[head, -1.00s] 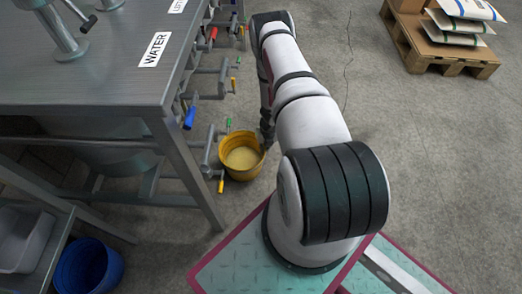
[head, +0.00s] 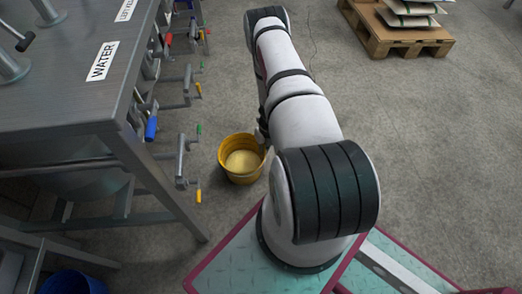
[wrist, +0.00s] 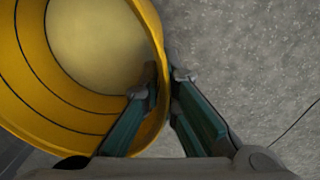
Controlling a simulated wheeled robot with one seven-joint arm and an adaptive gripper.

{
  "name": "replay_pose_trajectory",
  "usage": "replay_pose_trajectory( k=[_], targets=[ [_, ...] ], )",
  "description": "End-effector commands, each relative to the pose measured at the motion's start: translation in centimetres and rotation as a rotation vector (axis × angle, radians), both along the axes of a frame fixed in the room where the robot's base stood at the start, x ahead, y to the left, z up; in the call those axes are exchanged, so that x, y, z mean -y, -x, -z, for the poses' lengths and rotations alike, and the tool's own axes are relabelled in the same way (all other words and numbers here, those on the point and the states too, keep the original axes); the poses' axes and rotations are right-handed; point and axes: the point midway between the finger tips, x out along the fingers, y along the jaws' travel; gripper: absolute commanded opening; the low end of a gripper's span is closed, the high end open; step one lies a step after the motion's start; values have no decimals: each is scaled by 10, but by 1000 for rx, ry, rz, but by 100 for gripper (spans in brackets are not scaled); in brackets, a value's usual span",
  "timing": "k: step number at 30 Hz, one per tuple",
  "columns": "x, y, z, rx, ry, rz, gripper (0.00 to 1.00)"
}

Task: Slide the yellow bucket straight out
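The yellow bucket (head: 228,167) stands upright on the floor just right of the bench's valves, with a gap between them. Pale content shows inside it. In the wrist view the bucket (wrist: 32,88) fills the upper left. My gripper (wrist: 163,84) is closed across its right-hand rim, one finger inside the bucket and the other outside. In the head view my gripper is mostly hidden by my arm, at the bucket's right side.
The grey bench (head: 62,95) with a WATER label (head: 102,61) and several protruding valve handles is at left. A blue bucket (head: 72,283) is at the lower left edge. A loaded wooden pallet (head: 400,38) stands at upper right. Floor right of my arm is clear.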

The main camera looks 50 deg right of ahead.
Motion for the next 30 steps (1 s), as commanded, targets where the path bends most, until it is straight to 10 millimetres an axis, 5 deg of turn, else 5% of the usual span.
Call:
replay_pose_trajectory(
  k=[17, 21, 30],
  targets=[
    [4, 4, 0, -1, 3, -15, 0],
    [4, 4, 0, 0, 2, -15, 28],
    [3, 3, -1, 0, 1, -15, 28]
  ],
)
